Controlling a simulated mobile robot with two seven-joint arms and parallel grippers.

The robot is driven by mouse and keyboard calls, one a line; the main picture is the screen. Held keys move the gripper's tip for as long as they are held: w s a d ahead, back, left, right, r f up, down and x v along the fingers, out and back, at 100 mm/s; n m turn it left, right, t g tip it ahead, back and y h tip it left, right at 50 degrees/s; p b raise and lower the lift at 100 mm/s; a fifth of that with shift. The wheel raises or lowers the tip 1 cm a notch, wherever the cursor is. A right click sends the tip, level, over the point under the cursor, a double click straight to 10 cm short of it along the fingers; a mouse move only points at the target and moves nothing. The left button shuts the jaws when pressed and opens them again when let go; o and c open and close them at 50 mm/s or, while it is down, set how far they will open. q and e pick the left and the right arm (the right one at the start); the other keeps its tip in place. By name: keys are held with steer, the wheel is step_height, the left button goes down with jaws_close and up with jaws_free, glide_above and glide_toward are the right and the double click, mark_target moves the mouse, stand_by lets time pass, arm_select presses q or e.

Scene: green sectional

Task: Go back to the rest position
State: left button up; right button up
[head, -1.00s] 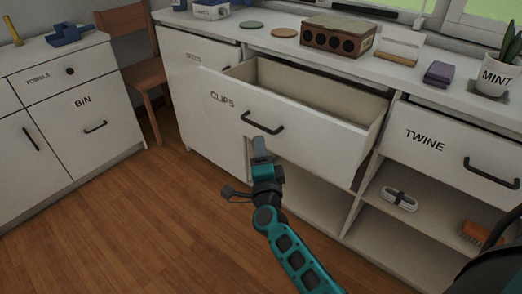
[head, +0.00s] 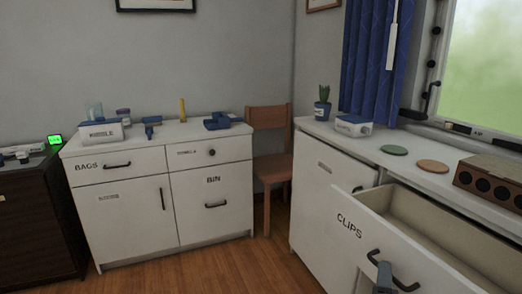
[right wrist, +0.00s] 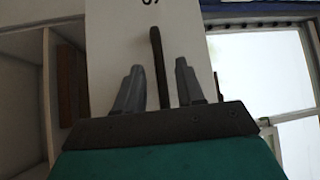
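The CLIPS drawer (head: 400,240) stands pulled open at the lower right of the head view, and what shows of its inside looks empty. Its dark handle (head: 394,271) is on the white front. The tip of my right gripper (head: 384,275) shows at the bottom edge of the head view, close to that handle. In the right wrist view my right gripper (right wrist: 158,90) has its two grey fingers apart. The dark handle (right wrist: 157,55) shows in line with the gap between them, and I cannot tell whether they touch it. My left gripper is not in view.
A white cabinet with BAGS and BIN fronts (head: 208,203) stands at the left, beside a dark cabinet (head: 40,220). A wooden chair (head: 270,160) fills the corner. A speaker-like brown box (head: 490,180) and two coasters are on the right counter. Wooden floor is free between.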

steer(key=s+a+f+n+g+y, duration=0.4)
steer(key=s+a+f+n+y, duration=0.15)
steer(key=s+n, duration=0.55)
steer(key=s+a+f+n+g+y, duration=0.4)
steer(key=s+a+n, duration=0.35)
steer(key=n, duration=0.45)
arm_select(q)
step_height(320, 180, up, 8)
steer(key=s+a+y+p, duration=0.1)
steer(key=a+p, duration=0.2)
steer(key=p, duration=0.9)
arm_select(e)
steer(key=s+d+r, duration=0.2)
steer(key=d+r, duration=0.1)
steer(key=r, duration=0.4)
steer(key=shift+s+d+r+n+t, duration=0.15)
steer(key=shift+s+n+t, duration=0.15)
steer(key=shift+s, duration=0.05)
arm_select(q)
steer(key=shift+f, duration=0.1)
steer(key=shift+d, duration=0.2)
